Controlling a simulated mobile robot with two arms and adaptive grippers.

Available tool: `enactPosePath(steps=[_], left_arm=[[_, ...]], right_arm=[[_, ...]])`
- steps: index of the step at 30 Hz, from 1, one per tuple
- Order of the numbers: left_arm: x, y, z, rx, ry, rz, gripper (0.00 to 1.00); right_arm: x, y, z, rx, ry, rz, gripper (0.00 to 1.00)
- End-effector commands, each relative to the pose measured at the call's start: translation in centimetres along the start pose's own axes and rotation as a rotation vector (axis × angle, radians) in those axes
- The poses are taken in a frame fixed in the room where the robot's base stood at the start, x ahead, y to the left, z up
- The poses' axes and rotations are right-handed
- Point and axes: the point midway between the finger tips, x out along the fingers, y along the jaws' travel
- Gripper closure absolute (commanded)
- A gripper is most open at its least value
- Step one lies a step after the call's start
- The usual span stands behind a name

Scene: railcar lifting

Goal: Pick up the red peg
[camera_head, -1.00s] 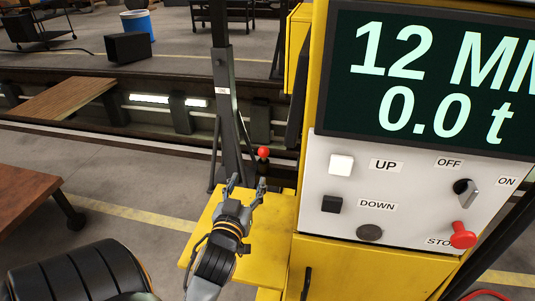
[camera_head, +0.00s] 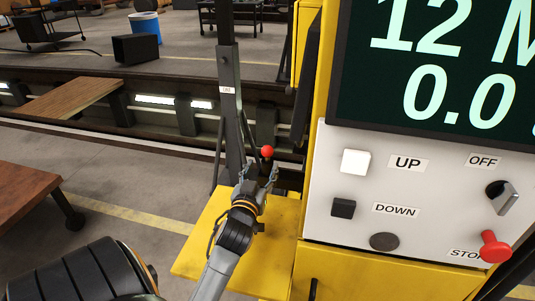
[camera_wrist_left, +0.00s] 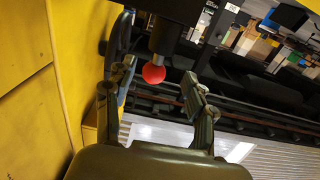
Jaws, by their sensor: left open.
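The red peg shows as a small round red head (camera_head: 267,151) above the far end of the yellow shelf, close to the base of the dark post. In the head view my left gripper (camera_head: 258,172) is open just in front of and below it. In the left wrist view the red ball-shaped head (camera_wrist_left: 154,74) sits between and beyond the open fingertips of my left gripper (camera_wrist_left: 160,85), at the end of a dark cylinder. I cannot tell whether a finger touches it. My right gripper is not in view.
The yellow shelf (camera_head: 195,258) lies under my left arm. The control panel (camera_head: 340,225) stands close on the right, with a white button (camera_head: 355,162), a black button (camera_head: 343,208) and a red stop button (camera_head: 495,247). The dark post (camera_head: 231,115) rises behind the gripper.

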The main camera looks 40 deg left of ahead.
Motion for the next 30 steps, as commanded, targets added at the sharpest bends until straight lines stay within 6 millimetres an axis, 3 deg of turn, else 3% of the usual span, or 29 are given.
enactPosePath(steps=[5, 15, 24, 30], left_arm=[[1.2, 0.0, -0.1, 0.001, 0.001, -0.001, 0.45], [5.7, 0.3, -0.5, 0.001, 0.0, -0.001, 0.45], [6.1, 0.3, -0.4, 0.0, -0.001, -0.001, 0.45], [6.1, 0.3, -0.4, 0.0, -0.001, -0.001, 0.86]], right_arm=[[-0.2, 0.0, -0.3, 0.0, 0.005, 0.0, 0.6], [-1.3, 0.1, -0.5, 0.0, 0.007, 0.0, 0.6], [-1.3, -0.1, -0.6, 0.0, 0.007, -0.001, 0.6], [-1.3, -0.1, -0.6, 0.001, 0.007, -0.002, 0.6]])
